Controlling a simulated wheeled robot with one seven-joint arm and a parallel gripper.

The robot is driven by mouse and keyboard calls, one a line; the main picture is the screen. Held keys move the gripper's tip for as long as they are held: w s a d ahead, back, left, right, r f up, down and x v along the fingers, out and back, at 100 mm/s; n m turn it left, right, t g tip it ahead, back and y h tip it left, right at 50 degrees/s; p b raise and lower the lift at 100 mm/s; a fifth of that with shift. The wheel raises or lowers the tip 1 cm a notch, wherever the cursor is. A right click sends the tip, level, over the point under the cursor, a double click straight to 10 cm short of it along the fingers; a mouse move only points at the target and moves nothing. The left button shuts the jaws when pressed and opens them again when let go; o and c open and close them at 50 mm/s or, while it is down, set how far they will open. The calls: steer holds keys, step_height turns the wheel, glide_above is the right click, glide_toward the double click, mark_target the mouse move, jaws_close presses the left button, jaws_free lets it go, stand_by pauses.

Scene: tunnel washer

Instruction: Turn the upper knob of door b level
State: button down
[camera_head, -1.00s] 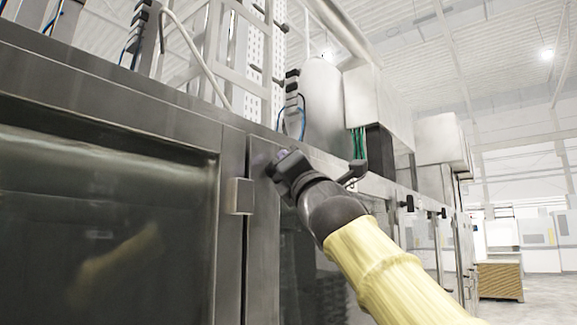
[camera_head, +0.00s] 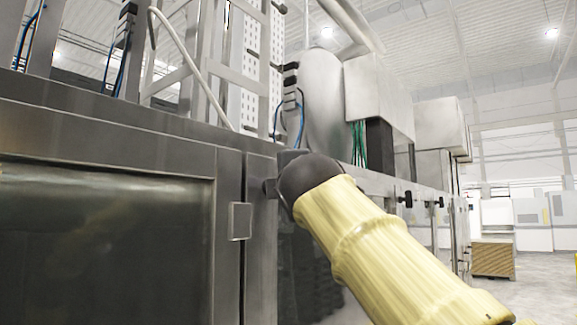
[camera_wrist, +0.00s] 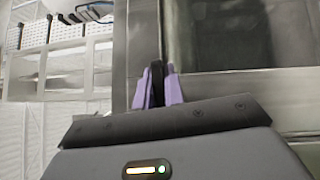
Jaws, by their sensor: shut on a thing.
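In the wrist view the two purple fingers of my gripper (camera_wrist: 158,88) stand on either side of a narrow black knob (camera_wrist: 157,72) and are shut on it. The knob is in front of the metal door frame. In the head view my dark wrist hides the fingers and most of the knob at the upper edge of a glazed door (camera_head: 304,275). Whether the knob is level cannot be told from these views. No letter on the door can be read.
A large windowed panel (camera_head: 105,245) fills the left of the head view, with a square metal catch (camera_head: 240,221) beside it. More black knobs (camera_head: 407,199) line the machine to the right. Open floor (camera_head: 545,285) shows at the far right.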

steer(key=shift+m+g+p, duration=0.6)
steer(key=shift+p, duration=0.2)
steer(key=shift+f, duration=0.1)
steer(key=c, duration=1.5)
jaws_free()
steer(key=shift+s, duration=0.1)
